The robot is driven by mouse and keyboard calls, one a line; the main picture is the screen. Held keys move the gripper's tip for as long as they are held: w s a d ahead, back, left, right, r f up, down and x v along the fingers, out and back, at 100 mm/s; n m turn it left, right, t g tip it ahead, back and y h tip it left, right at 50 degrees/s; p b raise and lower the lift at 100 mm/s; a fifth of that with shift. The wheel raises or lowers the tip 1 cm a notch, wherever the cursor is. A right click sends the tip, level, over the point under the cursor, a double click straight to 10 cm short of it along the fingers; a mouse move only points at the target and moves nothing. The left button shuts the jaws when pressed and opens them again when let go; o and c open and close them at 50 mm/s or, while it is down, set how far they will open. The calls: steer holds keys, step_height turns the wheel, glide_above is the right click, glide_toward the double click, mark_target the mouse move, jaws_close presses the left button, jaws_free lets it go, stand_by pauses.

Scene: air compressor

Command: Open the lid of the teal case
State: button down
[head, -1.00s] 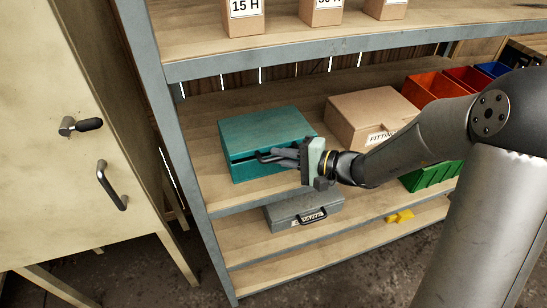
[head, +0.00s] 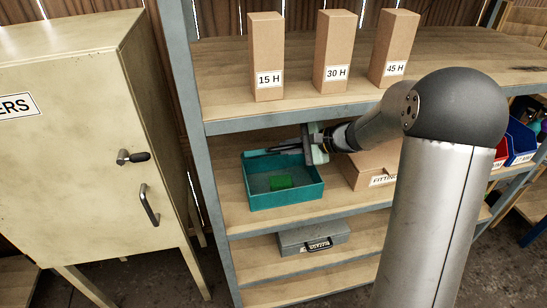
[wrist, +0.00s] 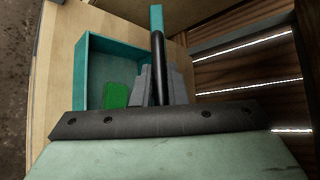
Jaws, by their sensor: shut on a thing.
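The teal case (head: 286,198) stands on the middle shelf. Its lid is raised and its inside shows. A green block (head: 280,182) lies on the case floor. My gripper (head: 268,152) is at the upper back of the case, shut on the dark handle of the lid. In the wrist view the case (wrist: 88,75) lies left of the fingers with the green block (wrist: 115,95) inside. The lid (wrist: 157,18) shows edge-on as a narrow teal strip, with the dark handle (wrist: 157,60) between my fingers. Much of the lid is hidden in the head view.
A cardboard fittings box (head: 365,170) stands right of the case. Tall boxes (head: 334,50) stand on the shelf above, whose front edge (head: 300,118) is close over my gripper. A grey case (head: 300,240) lies below. A cream cabinet (head: 80,150) stands at left.

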steer(key=shift+w+r, duration=0.25)
steer(key=c, duration=1.5)
jaws_free()
steer(key=shift+o, duration=0.2)
steer(key=b+v, duration=0.1)
steer(key=v, duration=0.6)
steer(key=shift+s+d+b, duration=0.15)
steer(key=shift+d+b, duration=0.05)
steer(key=shift+b, duration=0.2)
steer(key=shift+r, duration=0.1)
